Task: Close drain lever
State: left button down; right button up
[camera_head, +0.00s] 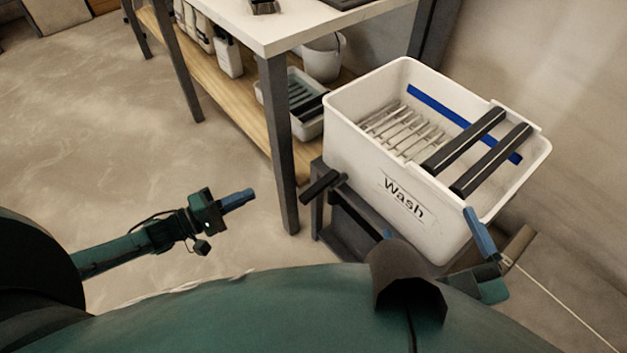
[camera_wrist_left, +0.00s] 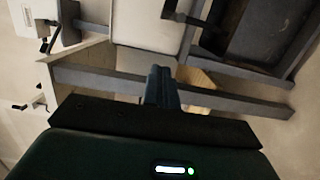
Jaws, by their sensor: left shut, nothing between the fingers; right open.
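A white tub (camera_head: 405,215) marked "Wash" stands on a dark stand at the right of the head view. A short dark lever (camera_head: 320,187) sticks out at its lower left side. In the left wrist view a dark handle-like piece (camera_wrist_left: 184,14), apparently this lever, is beside the pale tub wall (camera_wrist_left: 145,24). My left gripper (camera_head: 239,200) is shut and empty, left of the lever and apart from it. Its closed fingers (camera_wrist_left: 161,84) show in the wrist view. My right gripper (camera_head: 480,234) is open in front of the tub's right side, partly hidden.
Two dark bars (camera_head: 490,160) lie across the tub, above a pale rack (camera_head: 402,130). A white-topped table (camera_head: 300,32) with a grey leg (camera_head: 278,140) stands behind the left gripper. Its wooden shelf holds bottles and containers. The floor (camera_head: 100,140) at left is clear.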

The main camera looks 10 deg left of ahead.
aim_at(320, 186)
pick_arm(q)
jog(key=w+d+b, duration=0.2)
jog(key=w+d, duration=0.2)
jog(key=d, duration=0.6)
jog(key=shift+w+d+b, duration=0.4)
pick_arm(e)
jog(key=shift+w+a+y, duration=0.1)
jog(key=shift+a+y, duration=0.15)
jog(key=shift+y, duration=0.15)
jog(key=shift+r, duration=0.15)
